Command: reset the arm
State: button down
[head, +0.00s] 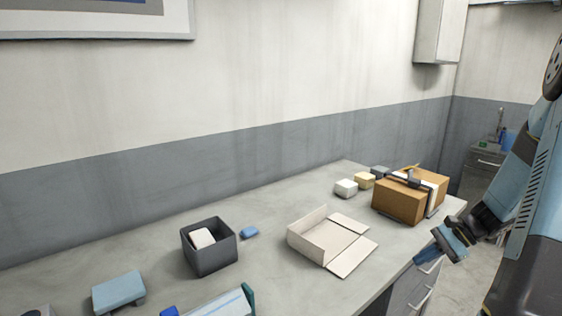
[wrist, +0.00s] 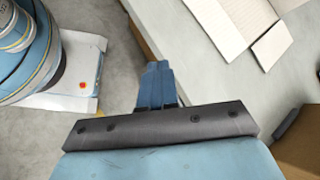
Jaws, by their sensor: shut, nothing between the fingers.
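My arm hangs at the right of the head view. My gripper (head: 440,248) is off the front edge of the grey counter (head: 270,270), over the aisle. In the wrist view my gripper (wrist: 157,72) shows as two blue fingers closed together with nothing between them. They point at the counter's front edge and touch nothing that I can see. The open cardboard box (head: 330,243) lies on the counter to the left of my gripper. It also shows at the top of the wrist view (wrist: 225,22).
A brown box (head: 400,205) with a strapped item on top stands near the counter's right end. A dark grey bin (head: 212,260) holds a white block. A small blue block (head: 250,232) lies beside it. Drawers (head: 412,290) are below the edge.

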jog(key=s+a+r+n+h, duration=0.35)
jog(key=a+r, duration=0.25)
jog(key=r, duration=0.2)
jog(key=s+a+r+n+h, duration=0.3)
jog(key=a+r+n, duration=0.15)
jog(key=r, duration=0.35)
jog(key=s+a+r+n+t+h, duration=0.3)
jog(key=s+a+r+n+t, duration=0.1)
jog(key=s+r, duration=0.5)
jog(key=shift+s+a+n, duration=0.65)
jog(key=shift+s+n, duration=0.15)
jog(key=shift+s, duration=0.5)
jog(key=shift+r, duration=0.1)
